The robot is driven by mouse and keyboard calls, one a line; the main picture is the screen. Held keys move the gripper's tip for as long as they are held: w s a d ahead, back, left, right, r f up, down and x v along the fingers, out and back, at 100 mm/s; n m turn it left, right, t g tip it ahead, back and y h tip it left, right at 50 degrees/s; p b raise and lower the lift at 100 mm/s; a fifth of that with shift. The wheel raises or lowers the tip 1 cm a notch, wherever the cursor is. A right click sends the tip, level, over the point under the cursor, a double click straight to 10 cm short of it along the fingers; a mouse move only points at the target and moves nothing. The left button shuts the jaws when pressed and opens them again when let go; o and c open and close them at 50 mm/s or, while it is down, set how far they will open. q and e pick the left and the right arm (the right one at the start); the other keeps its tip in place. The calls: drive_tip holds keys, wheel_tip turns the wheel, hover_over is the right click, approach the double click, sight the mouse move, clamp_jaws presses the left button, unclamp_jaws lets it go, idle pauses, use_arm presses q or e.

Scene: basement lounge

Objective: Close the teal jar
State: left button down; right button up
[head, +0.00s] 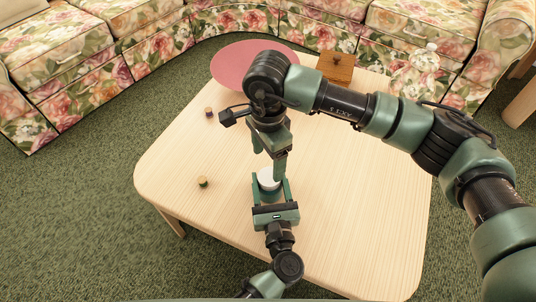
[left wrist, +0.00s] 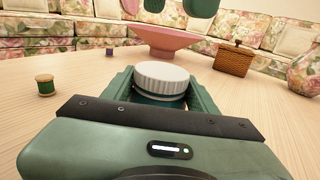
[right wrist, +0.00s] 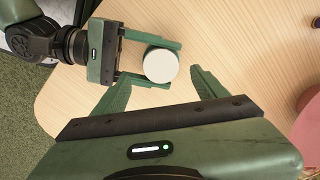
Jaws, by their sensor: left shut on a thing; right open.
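The teal jar (left wrist: 158,99) stands upright on the table, with a ribbed white lid (left wrist: 162,76) on its mouth. Whether the lid is screwed tight I cannot tell. The lid also shows in the head view (head: 268,179) and from above in the right wrist view (right wrist: 160,65). My left gripper (head: 272,190) is shut on the jar's body, one finger on each side, below the lid. My right gripper (right wrist: 160,86) is open and empty, pointing down above the lid. Its fingertips show at the top of the left wrist view (left wrist: 166,6), apart from the lid.
Two small thread spools, one green (head: 202,182) and one dark (head: 209,112), stand at the left. The wooden table (head: 350,220) is clear at right.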

sight(268, 176)
wheel_tip(268, 176, down, 7)
drive_tip(key=shift+f, duration=0.2)
idle(0.3)
drive_tip(key=c, duration=1.5)
drive_tip(key=shift+o, duration=0.2)
drive_tip(key=m, duration=0.7)
drive_tip(key=o, duration=1.5)
drive_tip(key=shift+o, duration=0.2)
drive_tip(key=shift+w, duration=0.1)
